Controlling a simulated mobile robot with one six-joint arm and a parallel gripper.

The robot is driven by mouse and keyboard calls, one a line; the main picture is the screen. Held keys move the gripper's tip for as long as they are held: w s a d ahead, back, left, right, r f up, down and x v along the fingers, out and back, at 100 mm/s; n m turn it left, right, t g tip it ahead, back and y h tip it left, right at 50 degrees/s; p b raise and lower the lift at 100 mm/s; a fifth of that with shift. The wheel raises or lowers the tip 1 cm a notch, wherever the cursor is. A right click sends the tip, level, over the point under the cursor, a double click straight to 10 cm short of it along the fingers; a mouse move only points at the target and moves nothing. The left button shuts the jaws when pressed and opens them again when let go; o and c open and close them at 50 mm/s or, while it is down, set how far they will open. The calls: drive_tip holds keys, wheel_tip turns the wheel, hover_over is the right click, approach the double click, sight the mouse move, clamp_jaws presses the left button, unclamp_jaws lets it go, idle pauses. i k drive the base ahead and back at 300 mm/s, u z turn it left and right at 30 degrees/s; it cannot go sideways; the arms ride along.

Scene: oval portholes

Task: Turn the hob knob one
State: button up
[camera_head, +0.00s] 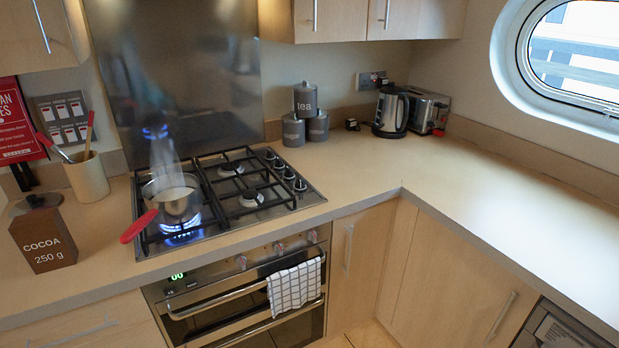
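The steel gas hob (270,213) is set in the worktop at the left. Several small hob knobs (289,174) stand in a row along its right side. No number shows on them, so I cannot tell which is knob one. A blue flame (181,227) burns at the front left burner. A steaming pan (172,206) of pale liquid stands over it, with its red handle (139,226) pointing to the front left. No flame shows at the other burners I can see. My gripper is not in view.
A cocoa box (43,240) and a utensil pot (87,178) stand left of the hob. Grey canisters (293,130), a kettle (391,112) and a toaster (428,110) stand behind right. The oven (245,302) below has its own knobs and a towel (295,286). The right worktop (500,195) is clear.

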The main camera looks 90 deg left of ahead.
sight(300, 184)
drive_tip(key=i, duration=0.5)
drive_tip(key=u, duration=4.25)
drive_tip(key=i, duration=0.1)
drive_tip(key=z, duration=3.05)
drive_tip(key=k, duration=0.2)
drive_tip(key=u, duration=1.75)
drive_tip(key=i, duration=0.3)
drive_tip(key=u, duration=0.1)
